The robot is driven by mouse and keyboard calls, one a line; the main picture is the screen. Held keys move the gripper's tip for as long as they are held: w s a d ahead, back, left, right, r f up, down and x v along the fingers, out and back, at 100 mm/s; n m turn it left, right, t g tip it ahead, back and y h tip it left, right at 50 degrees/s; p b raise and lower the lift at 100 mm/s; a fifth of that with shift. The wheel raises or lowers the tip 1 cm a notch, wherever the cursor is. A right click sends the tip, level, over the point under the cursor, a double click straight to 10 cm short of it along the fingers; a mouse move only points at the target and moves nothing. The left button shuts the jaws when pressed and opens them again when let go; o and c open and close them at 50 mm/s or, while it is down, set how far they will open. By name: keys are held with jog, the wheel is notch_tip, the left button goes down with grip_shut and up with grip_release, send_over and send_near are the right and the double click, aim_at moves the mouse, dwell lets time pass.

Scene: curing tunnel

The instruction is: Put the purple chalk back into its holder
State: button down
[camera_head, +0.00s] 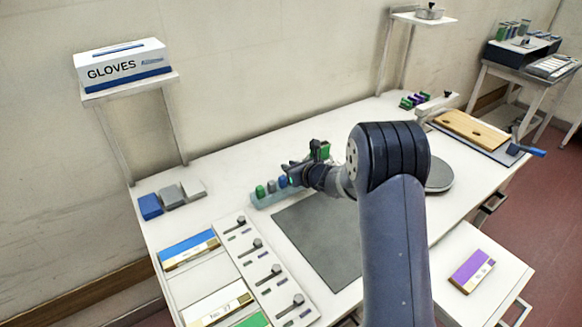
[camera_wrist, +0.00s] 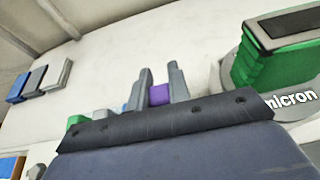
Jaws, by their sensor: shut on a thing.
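In the wrist view my gripper (camera_wrist: 160,88) has its two grey fingers closed on a purple chalk (camera_wrist: 160,95). The chalk's lower part is hidden by my wrist housing. In the head view my gripper (camera_head: 290,175) is over the right end of the pale teal chalk holder (camera_head: 262,201). A green chalk (camera_head: 260,191), a grey chalk (camera_head: 272,186) and a blue chalk (camera_head: 283,181) stand upright in the holder's left part. The purple chalk cannot be made out there, and I cannot tell whether it touches the holder.
A green block (camera_wrist: 275,55) stands close right of my gripper, by a round piece lettered "micron". A dark mat (camera_head: 318,240) lies in front of the holder. Blue and grey blocks (camera_head: 172,197) stand at left. A panel with knobs (camera_head: 262,265) lies front left.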

jog(key=shift+f, duration=0.1)
jog(key=c, duration=1.2)
grip_release()
jog(key=shift+c, duration=0.2)
notch_tip(320, 180, up, 7)
jog(key=p, duration=0.4)
jog(key=shift+f, duration=0.1)
jog(key=shift+f+b, duration=2.1)
jog(key=shift+f, duration=1.35)
jog(key=shift+r, duration=0.1)
